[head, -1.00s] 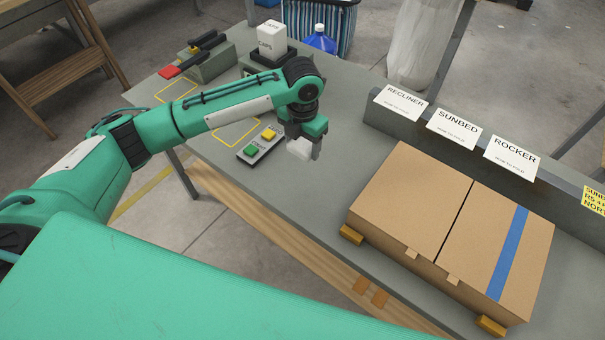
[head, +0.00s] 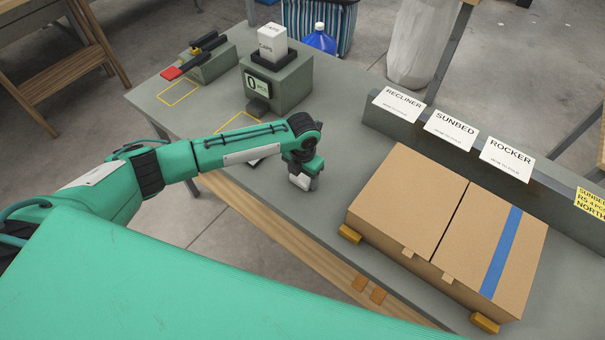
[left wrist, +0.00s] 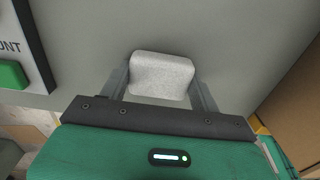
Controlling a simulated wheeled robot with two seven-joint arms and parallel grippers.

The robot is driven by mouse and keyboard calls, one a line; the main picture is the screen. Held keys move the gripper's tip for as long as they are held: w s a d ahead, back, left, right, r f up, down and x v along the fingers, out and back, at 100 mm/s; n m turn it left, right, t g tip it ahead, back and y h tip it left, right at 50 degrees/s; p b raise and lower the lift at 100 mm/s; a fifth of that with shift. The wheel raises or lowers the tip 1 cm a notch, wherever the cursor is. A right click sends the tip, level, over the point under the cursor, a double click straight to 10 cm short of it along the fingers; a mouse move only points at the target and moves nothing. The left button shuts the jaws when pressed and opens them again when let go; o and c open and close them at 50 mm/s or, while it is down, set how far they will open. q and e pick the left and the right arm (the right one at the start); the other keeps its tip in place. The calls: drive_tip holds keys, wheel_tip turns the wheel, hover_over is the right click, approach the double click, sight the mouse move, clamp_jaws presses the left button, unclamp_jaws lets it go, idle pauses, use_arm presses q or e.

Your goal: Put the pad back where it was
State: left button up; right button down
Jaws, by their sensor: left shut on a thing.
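The pad (head: 299,181) is a small pale grey-white block with rounded edges. My left gripper (head: 304,180) is shut on it, above the grey bench top between the counter device and the cardboard box. In the left wrist view the pad (left wrist: 162,76) sits between the two fingers, with bare grey bench behind it. A gap between pad and bench cannot be judged exactly. My right gripper is not in view.
The flat cardboard box (head: 402,203) with a blue stripe lies to the right on yellow blocks (head: 349,234). A counter device (head: 284,88) bearing a white box (head: 272,44) stands behind. A yellow outline (head: 236,118) marks the bench. A green button (left wrist: 13,75) shows in the left wrist view.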

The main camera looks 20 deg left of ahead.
sight(303, 176)
use_arm(q)
drive_tip(key=shift+f, duration=0.1)
drive_tip(key=o, duration=1)
drive_tip(key=shift+o, duration=0.2)
drive_tip(key=shift+r, duration=0.5)
wheel_tip(303, 176, up, 11)
drive_tip(key=b, duration=0.2)
drive_tip(key=shift+r+b, duration=0.15)
drive_tip(key=shift+b, duration=0.25)
